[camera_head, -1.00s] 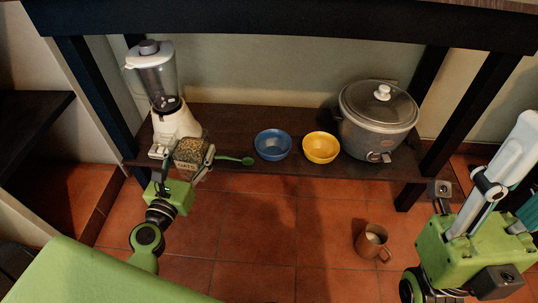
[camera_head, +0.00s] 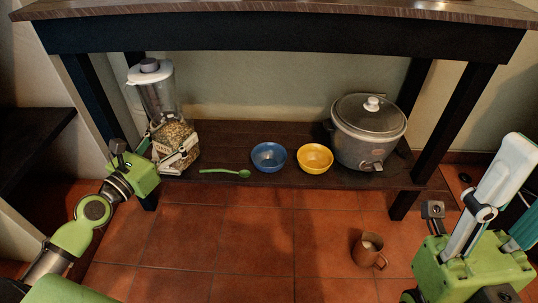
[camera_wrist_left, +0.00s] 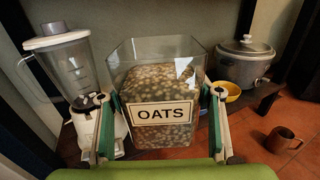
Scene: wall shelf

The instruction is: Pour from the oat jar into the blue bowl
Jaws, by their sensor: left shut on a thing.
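The oat jar (camera_head: 174,135) is a clear square container of oats at the left end of the shelf, in front of the blender. Its OATS label faces the left wrist camera (camera_wrist_left: 163,113). My left gripper (camera_head: 178,158) is shut on the jar, with a finger along each side (camera_wrist_left: 162,120). I cannot tell whether the jar's base touches the shelf. The blue bowl (camera_head: 268,156) stands on the shelf to the right of the jar, apart from it, and looks empty. My right gripper (camera_head: 505,185) points up at the right edge, partly cut off.
A green spoon (camera_head: 226,172) lies between jar and blue bowl. A yellow bowl (camera_head: 315,158) and a slow cooker (camera_head: 367,135) stand further right. The blender (camera_head: 155,88) is behind the jar. A brown mug (camera_head: 368,250) is on the floor. The tabletop (camera_head: 280,12) overhangs the shelf.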

